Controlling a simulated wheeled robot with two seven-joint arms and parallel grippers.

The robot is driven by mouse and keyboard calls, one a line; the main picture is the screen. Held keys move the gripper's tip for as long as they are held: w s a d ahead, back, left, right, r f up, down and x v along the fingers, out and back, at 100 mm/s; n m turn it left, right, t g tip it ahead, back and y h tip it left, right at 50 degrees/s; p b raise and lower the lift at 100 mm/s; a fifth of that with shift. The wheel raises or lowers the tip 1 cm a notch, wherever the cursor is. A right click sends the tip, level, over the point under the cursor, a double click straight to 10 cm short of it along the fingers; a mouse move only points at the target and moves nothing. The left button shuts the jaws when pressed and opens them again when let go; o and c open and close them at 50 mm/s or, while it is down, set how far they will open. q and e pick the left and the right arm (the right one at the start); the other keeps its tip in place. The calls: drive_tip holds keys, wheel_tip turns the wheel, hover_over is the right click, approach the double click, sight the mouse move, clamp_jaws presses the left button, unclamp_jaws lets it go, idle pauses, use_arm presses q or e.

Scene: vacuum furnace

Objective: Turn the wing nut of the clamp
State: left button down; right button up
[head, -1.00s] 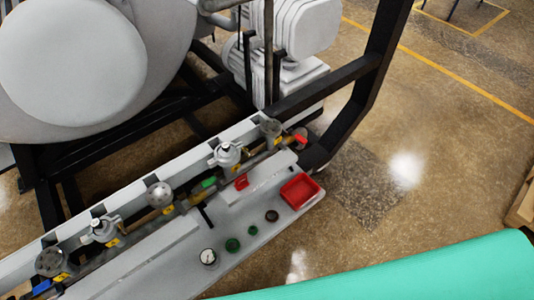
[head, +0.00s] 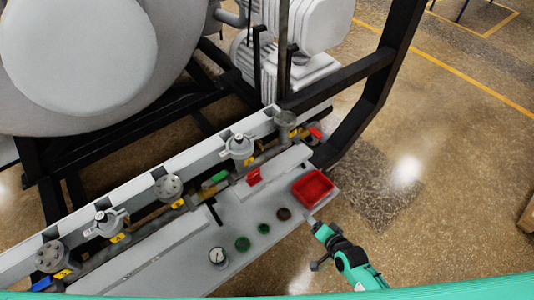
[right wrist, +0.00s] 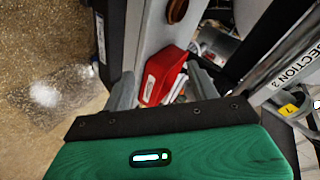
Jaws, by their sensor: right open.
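A pipe line with several grey fittings runs along the bench. One grey fitting with a dark top and side lugs (head: 240,147) stands toward the far end, and a similar one (head: 107,221) stands nearer on the left. I cannot make out which part is the clamp or its wing nut. My right gripper (head: 309,217) is by the bench's right edge, just below the red tray (head: 312,187) in the head view. In the right wrist view its two grey fingers (right wrist: 160,76) are apart, with the red tray (right wrist: 166,70) beyond them. My left gripper is out of view.
The grey bench (head: 222,235) holds a round gauge (head: 217,256), green rings (head: 243,243) and a brown ring (head: 283,214). A red block (head: 254,175) sits by the pipe. A black frame post (head: 385,75) rises behind the tray. The floor to the right is clear.

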drive_tip(key=w+a+r+m+t+y+b, duration=0.15)
drive_tip(key=a+r, duration=0.25)
drive_tip(key=r, duration=0.8)
drive_tip(key=m+t+y, duration=0.2)
drive_tip(key=y, duration=0.3)
approach(262, 147)
drive_tip(key=shift+h, duration=0.25)
drive_tip(key=p+x, duration=0.2)
drive_tip(key=x, duration=0.6)
drive_tip(key=shift+w+a+r, duration=0.1)
drive_tip(key=shift+w+a, duration=0.1)
